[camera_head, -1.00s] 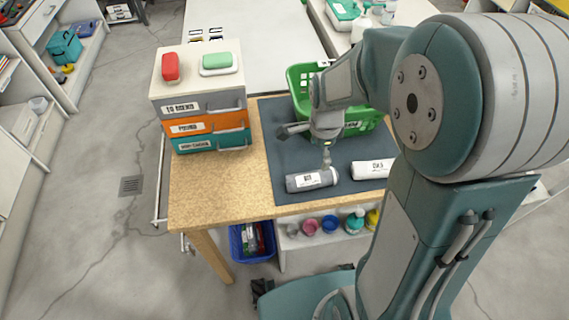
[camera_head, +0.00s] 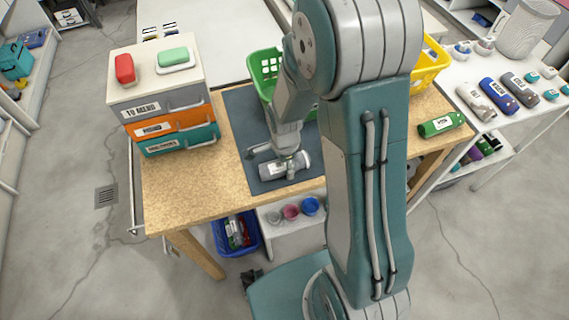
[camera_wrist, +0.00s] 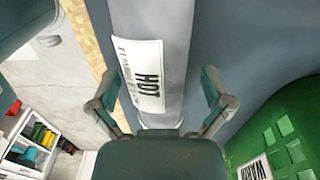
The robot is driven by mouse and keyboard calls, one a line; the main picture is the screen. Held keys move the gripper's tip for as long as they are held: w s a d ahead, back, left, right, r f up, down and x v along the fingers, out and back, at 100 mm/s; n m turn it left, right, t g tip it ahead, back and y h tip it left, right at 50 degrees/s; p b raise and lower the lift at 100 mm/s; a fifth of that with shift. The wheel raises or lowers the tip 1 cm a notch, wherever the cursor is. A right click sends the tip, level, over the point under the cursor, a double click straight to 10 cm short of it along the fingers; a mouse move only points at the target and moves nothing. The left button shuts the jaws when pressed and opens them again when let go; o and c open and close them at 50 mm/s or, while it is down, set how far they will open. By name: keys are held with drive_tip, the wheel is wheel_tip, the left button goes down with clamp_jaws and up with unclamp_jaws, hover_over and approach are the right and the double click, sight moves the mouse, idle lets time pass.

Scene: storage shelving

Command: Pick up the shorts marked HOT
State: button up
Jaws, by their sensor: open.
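The shorts marked HOT are a grey roll with a white label, lying on the dark mat (camera_head: 238,110) in the head view. In the wrist view the grey roll (camera_wrist: 172,62) fills the upper middle, its label reading HOT. My gripper (camera_wrist: 165,95) is open, with one finger on each side of the roll. In the head view my gripper (camera_head: 288,160) is directly over the roll (camera_head: 272,171) and hides part of it. I cannot tell whether the fingers touch it.
A green basket (camera_head: 262,66) stands behind my gripper; the wrist view shows its WARM label (camera_wrist: 256,170). A drawer stack (camera_head: 165,110) stands at the left of the table. A yellow basket (camera_head: 428,66) and a green roll (camera_head: 441,124) are at the right.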

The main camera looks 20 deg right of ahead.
drive_tip(key=shift+a, duration=0.1)
drive_tip(key=c, duration=1.1)
drive_tip(key=shift+r, duration=0.1)
drive_tip(key=shift+r, duration=0.6)
drive_tip(key=s+d+r, duration=0.1)
drive_tip(key=s+r, duration=0.3)
drive_tip(key=s+d+r, duration=0.2)
drive_tip(key=s+r, duration=0.1)
drive_tip(key=s, duration=0.1)
drive_tip(key=s+d+r, duration=0.2)
drive_tip(key=s+r, duration=0.2)
drive_tip(key=s, duration=0.1)
drive_tip(key=shift+d+r, duration=0.25)
drive_tip(key=shift+r, duration=0.1)
